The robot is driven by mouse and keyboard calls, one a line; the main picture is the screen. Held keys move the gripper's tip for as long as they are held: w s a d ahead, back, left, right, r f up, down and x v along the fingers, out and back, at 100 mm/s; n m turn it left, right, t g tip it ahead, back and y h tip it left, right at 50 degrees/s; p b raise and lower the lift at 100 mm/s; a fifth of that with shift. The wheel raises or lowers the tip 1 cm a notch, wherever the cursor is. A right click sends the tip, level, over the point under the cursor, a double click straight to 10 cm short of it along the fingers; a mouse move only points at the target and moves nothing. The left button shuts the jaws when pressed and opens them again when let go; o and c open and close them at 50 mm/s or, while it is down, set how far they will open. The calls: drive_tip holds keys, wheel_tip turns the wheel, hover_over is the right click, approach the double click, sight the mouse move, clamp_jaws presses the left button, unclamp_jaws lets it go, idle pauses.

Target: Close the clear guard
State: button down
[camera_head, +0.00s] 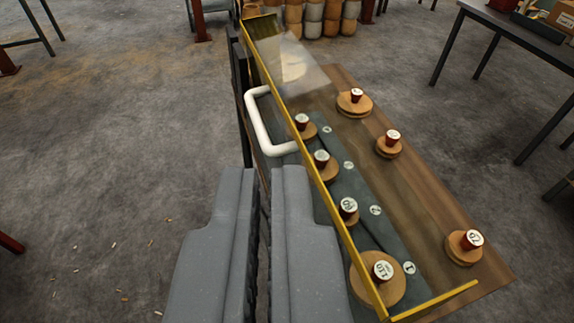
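The clear guard (290,68) is a see-through panel edged by a long yellow bar (318,179), with short yellow end pieces. It runs slantwise along the left side of a wooden bench. Its exact tilt is hard to tell. A white U-shaped handle (258,122) sticks out to the left of the yellow bar. My gripper (264,170) shows at the bottom as two grey fingers with a narrow dark gap and nothing visible between them. The fingertips appear just below the handle's lower end in the picture; contact cannot be told.
The wooden bench top (425,210) carries several round wooden discs with red labelled pegs and a grey-green strip (345,190). A dark post (241,95) stands left of the handle. A table (515,35) stands at right, stacked drums (313,18) behind. Floor at left is mostly clear.

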drive_tip(key=w+a+f+g+h+p, duration=0.1)
drive_tip(key=w+a+f+g+p, duration=0.15)
drive_tip(key=w+p, duration=0.4)
drive_tip(key=n+g+h+p, duration=0.2)
drive_tip(key=g+h+p, duration=0.3)
drive_tip(key=p, duration=1.5)
approach(324, 201)
drive_tip(key=shift+w+d+f+g+y, duration=0.55)
drive_tip(key=shift+w+d+f+y, duration=0.15)
drive_tip(key=shift+w+d+f, duration=0.55)
drive_tip(key=shift+w+r, duration=0.1)
drive_tip(key=shift+r, duration=0.05)
drive_tip(key=shift+w, duration=0.1)
